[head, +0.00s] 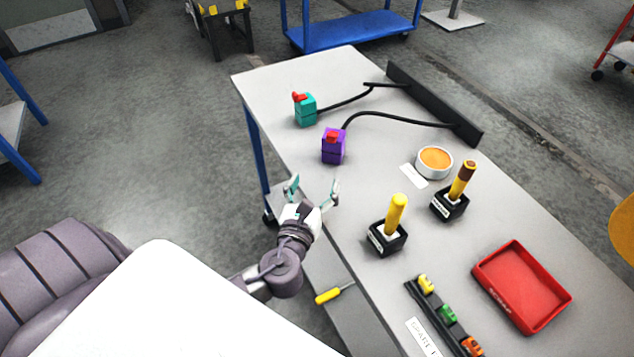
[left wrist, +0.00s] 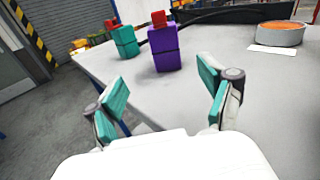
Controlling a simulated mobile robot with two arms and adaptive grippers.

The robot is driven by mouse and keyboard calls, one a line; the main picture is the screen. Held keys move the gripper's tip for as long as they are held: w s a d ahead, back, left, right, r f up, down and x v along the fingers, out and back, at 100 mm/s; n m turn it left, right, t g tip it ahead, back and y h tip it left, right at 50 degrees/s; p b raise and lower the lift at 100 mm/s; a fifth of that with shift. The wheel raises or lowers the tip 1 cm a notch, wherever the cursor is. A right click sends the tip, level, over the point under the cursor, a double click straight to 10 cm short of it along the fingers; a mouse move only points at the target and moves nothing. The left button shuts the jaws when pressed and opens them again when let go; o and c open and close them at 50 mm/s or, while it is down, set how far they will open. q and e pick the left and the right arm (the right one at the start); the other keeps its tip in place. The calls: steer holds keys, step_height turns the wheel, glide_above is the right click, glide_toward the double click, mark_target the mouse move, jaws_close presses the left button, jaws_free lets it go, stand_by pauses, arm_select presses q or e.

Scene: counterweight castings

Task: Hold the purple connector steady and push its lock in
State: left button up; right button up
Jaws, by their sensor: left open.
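The purple connector (head: 333,148) stands upright near the table's left edge, with a red lock (head: 333,136) on top and a black cable running from it to the dark rail. In the left wrist view the purple connector (left wrist: 166,48) and its red lock (left wrist: 159,18) stand ahead, between the open fingers and beyond their tips. My left gripper (head: 313,188) is open and empty at the table's edge, short of the purple connector and apart from it; it also shows in the left wrist view (left wrist: 162,88). My right gripper is not in view.
A teal connector (head: 305,112) with a red lock stands just behind. The dark rail (head: 435,100) borders the back.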

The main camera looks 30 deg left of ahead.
mark_target(331, 148)
arm_select(q)
steer(key=shift+w+d+r+m, duration=0.15)
steer(key=shift+w+d+m, duration=0.05)
steer(key=shift+m, duration=0.4)
steer(key=shift+w+r, duration=0.1)
steer(key=shift+w, duration=0.1)
steer(key=p+x, duration=0.2)
steer(key=x, duration=1.1)
steer(key=shift+w+r, duration=0.1)
steer(key=shift+w, duration=0.1)
